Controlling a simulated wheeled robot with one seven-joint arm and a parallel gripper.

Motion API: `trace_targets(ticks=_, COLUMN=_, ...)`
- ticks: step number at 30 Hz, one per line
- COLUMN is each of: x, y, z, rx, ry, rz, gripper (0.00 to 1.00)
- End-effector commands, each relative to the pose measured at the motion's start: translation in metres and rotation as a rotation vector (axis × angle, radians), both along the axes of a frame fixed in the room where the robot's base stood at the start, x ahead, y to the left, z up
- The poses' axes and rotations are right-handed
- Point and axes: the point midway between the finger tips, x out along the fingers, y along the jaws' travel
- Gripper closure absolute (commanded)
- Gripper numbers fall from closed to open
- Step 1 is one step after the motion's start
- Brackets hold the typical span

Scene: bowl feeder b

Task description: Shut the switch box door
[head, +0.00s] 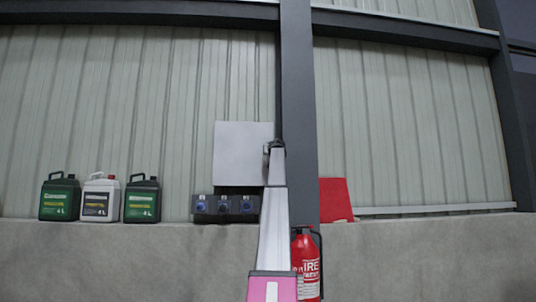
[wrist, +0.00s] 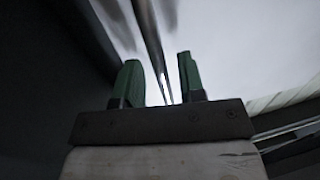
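The switch box shows in the head view as a pale grey square panel (head: 238,150) on the ribbed wall, left of the dark post. I cannot tell from the head view whether this face is the door or how far it stands open. My gripper (head: 273,146) is at the panel's right edge, mostly hidden by my own arm. In the wrist view my gripper (wrist: 158,85) has its two green fingers apart. A thin grey edge (wrist: 152,45), perhaps the door's, runs between them, with a gap on both sides.
A dark post (head: 299,110) stands just right of the panel. Blue sockets (head: 223,205) sit below it. Several jugs (head: 100,198) stand on the ledge at left. A red fire extinguisher (head: 307,265) and a red panel (head: 335,198) are at lower right.

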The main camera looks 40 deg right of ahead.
Motion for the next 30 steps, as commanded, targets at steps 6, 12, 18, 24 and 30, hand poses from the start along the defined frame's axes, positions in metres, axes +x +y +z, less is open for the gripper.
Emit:
trace_targets(ticks=6, x=-0.035, y=0.013, z=-0.001, rx=-0.001, ry=-0.002, rz=-0.001, gripper=0.63)
trace_targets(ticks=12, x=-0.07, y=0.026, z=-0.002, rx=0.001, ry=-0.001, rz=0.0, gripper=0.63)
trace_targets(ticks=18, x=-0.089, y=0.031, z=0.0, rx=0.002, ry=-0.002, rz=0.0, gripper=0.63)
trace_targets(ticks=24, x=-0.09, y=0.031, z=0.0, rx=0.002, ry=-0.002, rz=0.0, gripper=0.63)
trace_targets(ticks=30, x=-0.09, y=0.031, z=0.0, rx=0.002, ry=-0.002, rz=0.0, gripper=0.63)
